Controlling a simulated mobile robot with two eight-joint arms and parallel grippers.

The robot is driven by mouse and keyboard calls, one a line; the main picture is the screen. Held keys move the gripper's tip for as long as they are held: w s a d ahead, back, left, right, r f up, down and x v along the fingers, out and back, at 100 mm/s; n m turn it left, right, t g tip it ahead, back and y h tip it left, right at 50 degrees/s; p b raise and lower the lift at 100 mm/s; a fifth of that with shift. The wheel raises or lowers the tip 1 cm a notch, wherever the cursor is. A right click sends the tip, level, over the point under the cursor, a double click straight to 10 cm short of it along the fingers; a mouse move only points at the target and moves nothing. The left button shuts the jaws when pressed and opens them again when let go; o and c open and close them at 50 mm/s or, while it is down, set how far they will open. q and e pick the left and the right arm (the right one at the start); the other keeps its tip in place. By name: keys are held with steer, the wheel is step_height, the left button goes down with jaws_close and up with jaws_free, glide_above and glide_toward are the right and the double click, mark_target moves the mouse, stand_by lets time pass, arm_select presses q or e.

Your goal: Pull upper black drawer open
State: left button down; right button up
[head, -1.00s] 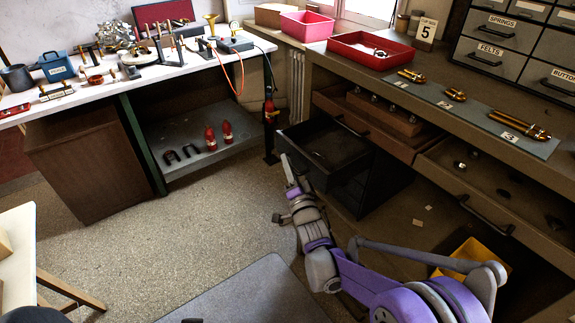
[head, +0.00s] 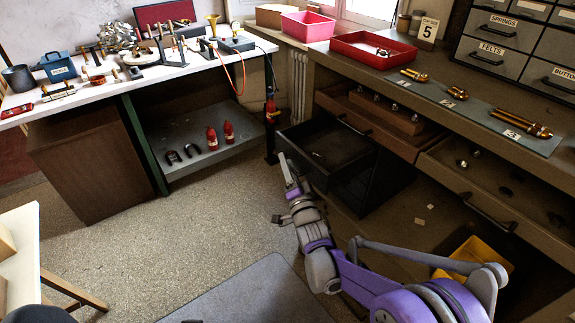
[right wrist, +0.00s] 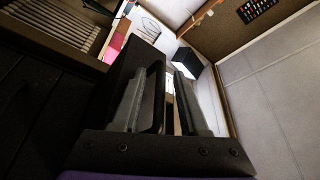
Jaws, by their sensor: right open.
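The upper black drawer (head: 338,152) stands pulled out of the black cabinet (head: 378,185) under the right-hand bench, its inside showing. My right gripper (head: 287,168) is at the drawer's front face. In the right wrist view, the right gripper's two fingers (right wrist: 163,100) are apart, with the dark drawer handle (right wrist: 156,92) between them. I cannot tell whether the fingers touch the handle. The front of the drawer is partly hidden by the gripper in the head view. My left gripper does not show.
A yellow bin (head: 470,262) sits below. The floor (head: 190,220) to the left is clear.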

steer(key=shift+s, duration=0.15)
steer(key=v, duration=1)
steer(key=shift+s, duration=0.3)
steer(key=shift+d, duration=0.15)
